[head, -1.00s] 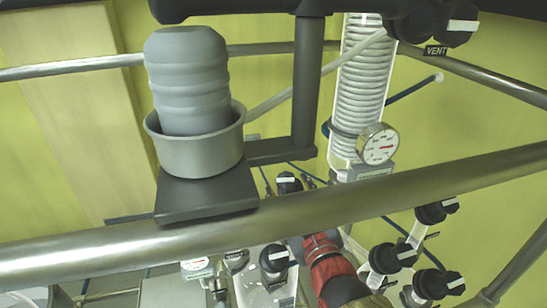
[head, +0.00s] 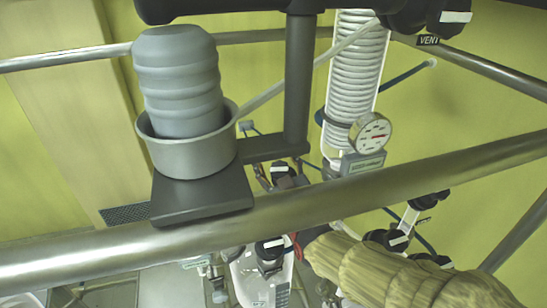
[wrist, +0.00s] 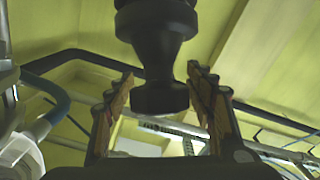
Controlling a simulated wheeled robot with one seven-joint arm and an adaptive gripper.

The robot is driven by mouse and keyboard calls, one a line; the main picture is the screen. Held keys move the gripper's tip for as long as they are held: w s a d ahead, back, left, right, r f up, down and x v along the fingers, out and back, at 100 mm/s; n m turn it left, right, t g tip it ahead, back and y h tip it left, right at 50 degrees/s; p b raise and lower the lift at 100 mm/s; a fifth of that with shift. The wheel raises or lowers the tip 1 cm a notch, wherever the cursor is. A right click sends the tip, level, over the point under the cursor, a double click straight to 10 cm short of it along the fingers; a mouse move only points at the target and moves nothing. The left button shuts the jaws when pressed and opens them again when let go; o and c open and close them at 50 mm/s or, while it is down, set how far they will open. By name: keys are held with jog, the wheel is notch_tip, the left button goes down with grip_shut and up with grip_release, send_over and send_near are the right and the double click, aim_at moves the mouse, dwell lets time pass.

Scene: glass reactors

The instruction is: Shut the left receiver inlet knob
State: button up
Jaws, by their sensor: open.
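In the wrist view my gripper (wrist: 160,106) is open, with one finger on each side of a black knob (wrist: 160,52). The knob comes down from the top of the picture, and its narrower end lies between the fingers in this view. Gaps show on both sides; I cannot tell how deep it sits between them. No label is readable on it, so I cannot tell whether it is the left receiver inlet knob. In the head view a black knob with a white bar (head: 270,250) shows below the thick rail, left of my sleeved arm. My gripper's fingers are hidden there.
A thick metal rail (head: 110,245) crosses the head view before the glassware. A grey ribbed vessel (head: 180,85) stands in a grey pot (head: 195,158). A dial gauge (head: 370,133) and a coiled condenser (head: 357,65) are behind. More black knobs (head: 397,240) stand at right.

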jog(key=c, duration=1.1)
jog(key=shift+c, duration=1.2)
